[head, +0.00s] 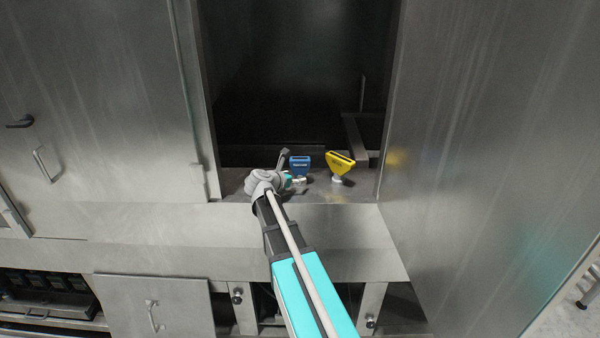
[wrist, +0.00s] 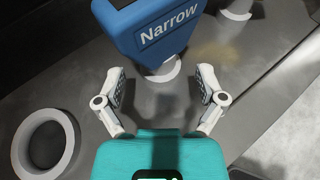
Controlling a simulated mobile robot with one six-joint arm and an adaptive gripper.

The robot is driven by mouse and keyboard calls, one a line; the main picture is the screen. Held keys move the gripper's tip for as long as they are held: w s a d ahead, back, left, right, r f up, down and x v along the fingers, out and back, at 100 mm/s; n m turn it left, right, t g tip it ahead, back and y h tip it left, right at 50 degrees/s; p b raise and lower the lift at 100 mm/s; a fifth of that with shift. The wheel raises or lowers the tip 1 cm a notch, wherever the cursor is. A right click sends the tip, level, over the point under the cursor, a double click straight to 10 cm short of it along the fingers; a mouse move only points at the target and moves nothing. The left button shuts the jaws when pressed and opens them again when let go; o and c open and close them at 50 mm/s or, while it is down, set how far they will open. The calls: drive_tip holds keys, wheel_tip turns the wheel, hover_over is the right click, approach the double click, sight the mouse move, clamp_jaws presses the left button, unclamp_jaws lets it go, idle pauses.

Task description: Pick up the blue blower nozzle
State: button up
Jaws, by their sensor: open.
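The blue blower nozzle (head: 300,163) stands upright on the metal ledge in the washer opening, left of the yellow nozzle. In the wrist view the blue nozzle (wrist: 158,30) is large at the top centre, with "Narrow" on its face and a pale round neck below. My gripper (wrist: 160,86) is open and empty, its two fingers spread left and right of the nozzle's neck line. The neck looks just beyond the fingertips; contact cannot be told. In the head view my gripper (head: 292,181) is at the ledge, partly hidden by my wrist, just in front of the blue nozzle.
A yellow nozzle (head: 340,163) stands close on the right. A grey ring (wrist: 45,143) lies on the ledge at left in the wrist view. Metal walls (head: 480,150) flank the opening, and a dark cavity (head: 300,70) lies behind. The ledge (head: 355,189) is narrow.

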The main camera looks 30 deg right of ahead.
sight(297, 177)
drive_tip(key=shift+b+x, duration=0.65)
drive_tip(key=shift+x, duration=1.2)
drive_tip(key=shift+f, duration=0.2)
clamp_jaws()
